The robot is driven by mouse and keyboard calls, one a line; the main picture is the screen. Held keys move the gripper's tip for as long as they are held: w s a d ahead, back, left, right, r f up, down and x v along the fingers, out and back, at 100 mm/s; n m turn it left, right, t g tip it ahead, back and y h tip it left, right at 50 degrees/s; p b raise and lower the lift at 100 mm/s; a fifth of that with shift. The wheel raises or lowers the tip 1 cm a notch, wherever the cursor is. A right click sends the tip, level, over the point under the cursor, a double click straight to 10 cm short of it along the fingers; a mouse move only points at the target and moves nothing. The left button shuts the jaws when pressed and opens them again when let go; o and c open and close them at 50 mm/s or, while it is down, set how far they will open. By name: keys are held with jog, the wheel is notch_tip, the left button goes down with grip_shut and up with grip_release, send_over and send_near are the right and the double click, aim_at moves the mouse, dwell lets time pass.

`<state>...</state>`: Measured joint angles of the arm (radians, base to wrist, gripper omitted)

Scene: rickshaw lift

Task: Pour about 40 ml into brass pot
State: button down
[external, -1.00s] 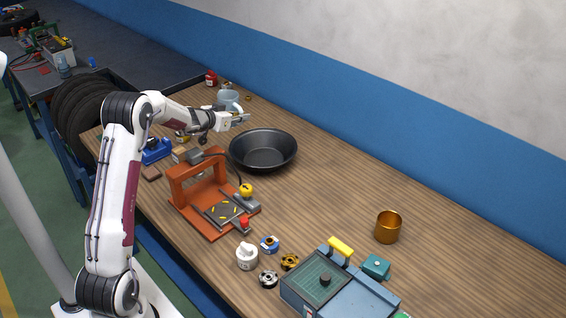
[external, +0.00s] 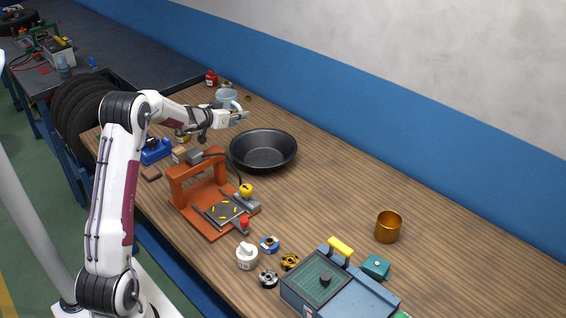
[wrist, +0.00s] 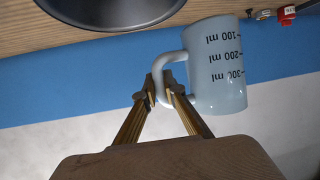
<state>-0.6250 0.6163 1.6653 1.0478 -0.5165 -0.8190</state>
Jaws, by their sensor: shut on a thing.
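A light blue measuring jug (external: 227,99) with dark ml marks is at the far side of the table. In the wrist view the jug (wrist: 217,75) appears upside down, as the whole picture does; it looks upright or nearly so. My gripper (external: 238,117) is shut on the jug's handle, with its fingers (wrist: 167,90) on either side of it. The jug's contents are hidden, and I cannot tell how far it is above the table. The brass pot (external: 388,229) stands upright on the right of the table, well away from the jug.
A wide dark pan (external: 263,151) sits just right of my gripper. A red container (external: 211,78) is behind the jug.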

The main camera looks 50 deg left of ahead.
jog(key=shift+w+d, duration=0.1)
jog(key=w+d+m+h, duration=0.2)
jog(key=w+d, duration=0.1)
jog(key=d, duration=1)
jog(key=w+d+m+h, duration=0.2)
jog(key=w+d, duration=0.1)
jog(key=d, duration=1)
jog(key=w+d+m+h, duration=0.2)
jog(key=w+d, duration=0.1)
jog(key=d, duration=1.1)
jog(key=s+d+m+h, duration=0.1)
jog(key=s+d, duration=0.2)
jog(key=d, duration=0.8)
jog(key=s+d+f+m+g+h, duration=0.1)
jog(key=s+d, duration=0.3)
jog(key=d, duration=0.8)
jog(key=s+d+m+g+h, duration=0.1)
jog(key=s+d, duration=0.2)
jog(key=d, duration=0.8)
jog(key=shift+s+d+f+h, duration=0.2)
jog(key=shift+d+f+h, duration=0.05)
jog(key=shift+d+h, duration=0.15)
